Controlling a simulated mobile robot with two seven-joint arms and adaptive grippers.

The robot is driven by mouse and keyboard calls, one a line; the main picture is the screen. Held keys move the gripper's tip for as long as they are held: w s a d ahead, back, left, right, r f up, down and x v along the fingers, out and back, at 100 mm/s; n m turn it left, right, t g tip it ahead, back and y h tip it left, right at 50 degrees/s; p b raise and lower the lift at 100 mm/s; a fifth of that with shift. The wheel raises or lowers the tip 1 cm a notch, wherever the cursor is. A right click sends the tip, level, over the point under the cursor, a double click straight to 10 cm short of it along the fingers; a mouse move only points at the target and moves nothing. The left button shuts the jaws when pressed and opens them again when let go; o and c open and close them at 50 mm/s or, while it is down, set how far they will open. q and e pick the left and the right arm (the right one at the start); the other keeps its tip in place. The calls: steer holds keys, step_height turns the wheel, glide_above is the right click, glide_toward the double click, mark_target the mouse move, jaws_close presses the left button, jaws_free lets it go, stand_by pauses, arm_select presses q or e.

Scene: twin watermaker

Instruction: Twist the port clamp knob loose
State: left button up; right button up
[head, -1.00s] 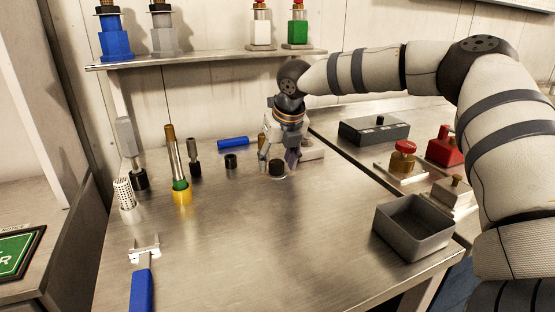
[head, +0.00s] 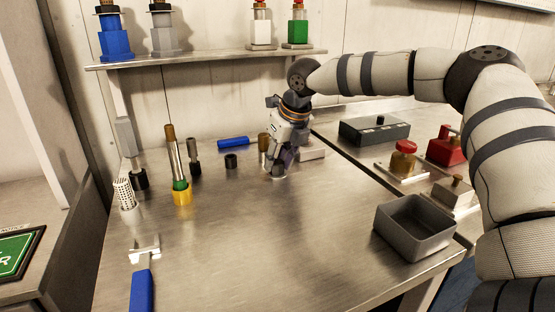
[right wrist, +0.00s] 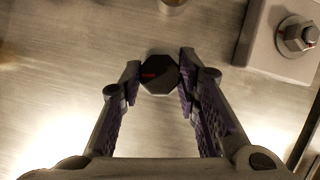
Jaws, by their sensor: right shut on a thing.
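A black, many-sided knob with a small red mark on top (right wrist: 158,76) shows in the right wrist view, and I take it as the port clamp knob. My right gripper (right wrist: 159,70) is shut on it, with one finger pad on each side. In the head view my right gripper (head: 279,171) points down at the back middle of the table and mostly hides the knob. My left gripper is not in view.
A metal block with a hex nut (right wrist: 299,38) lies close on the right in the wrist view. A brass-coloured post (head: 262,142) stands just left of the gripper. A grey bin (head: 414,243) stands at the right edge. The front middle of the table (head: 270,240) is clear.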

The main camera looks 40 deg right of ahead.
steer(key=n, duration=0.2)
steer(key=n+y, duration=0.1)
steer(key=shift+d+f+n+b, duration=0.1)
steer(key=shift+f+n+b, duration=0.1)
steer(key=shift+n+b, duration=0.2)
steer(key=n+g+y+b, duration=0.1)
steer(key=n, duration=0.2)
steer(key=shift+w+d+f+n+y, duration=0.1)
steer(key=shift+n+y, duration=0.2)
steer(key=shift+y, duration=0.1)
steer(key=n+g+y+b, duration=0.1)
steer(key=n+b, duration=0.1)
steer(key=n, duration=0.3)
steer(key=shift+w, duration=0.1)
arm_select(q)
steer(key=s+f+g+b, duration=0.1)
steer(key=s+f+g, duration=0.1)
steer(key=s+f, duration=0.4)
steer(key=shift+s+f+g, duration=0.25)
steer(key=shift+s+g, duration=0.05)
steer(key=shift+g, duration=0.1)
arm_select(e)
steer(key=shift+r+n+g+y, duration=0.25)
steer(key=shift+n+g+y, duration=0.25)
steer(key=shift+n, duration=1)
steer(key=shift+d, duration=0.1)
steer(key=o, duration=1.2)
steer(key=shift+c, duration=0.2)
